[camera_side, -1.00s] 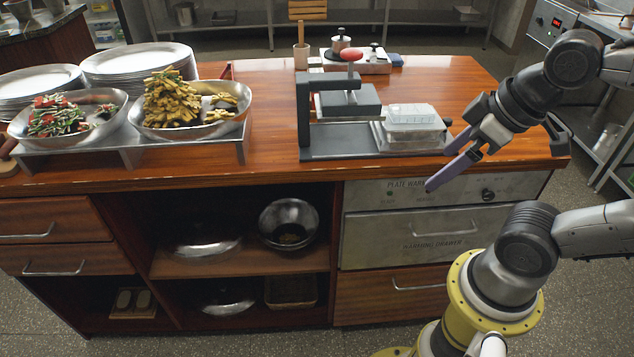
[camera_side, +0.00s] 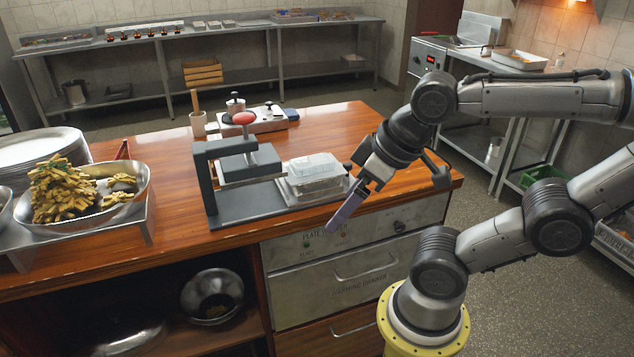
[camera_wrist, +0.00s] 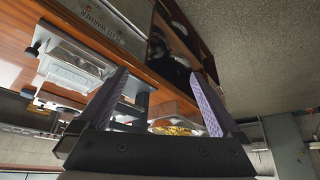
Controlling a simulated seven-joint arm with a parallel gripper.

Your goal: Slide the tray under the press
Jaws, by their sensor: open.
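The tray (camera_side: 314,172) is a clear-lidded, shallow rectangular container on a metal plate at the right end of the press's dark base. The press (camera_side: 236,165) has a dark upright frame, a flat grey upper block and a red knob on top. The tray sits to the right of the upper block, not beneath it. My gripper (camera_side: 349,207) is open and empty, with purple fingers pointing down-left, just in front and right of the tray near the counter's front edge. In the wrist view the tray (camera_wrist: 72,72) lies left of the spread fingers (camera_wrist: 163,103).
A metal bowl of fried food (camera_side: 88,193) stands on a raised stand at the left, beside stacked plates (camera_side: 40,150). The wooden counter (camera_side: 345,123) is clear at the back right.

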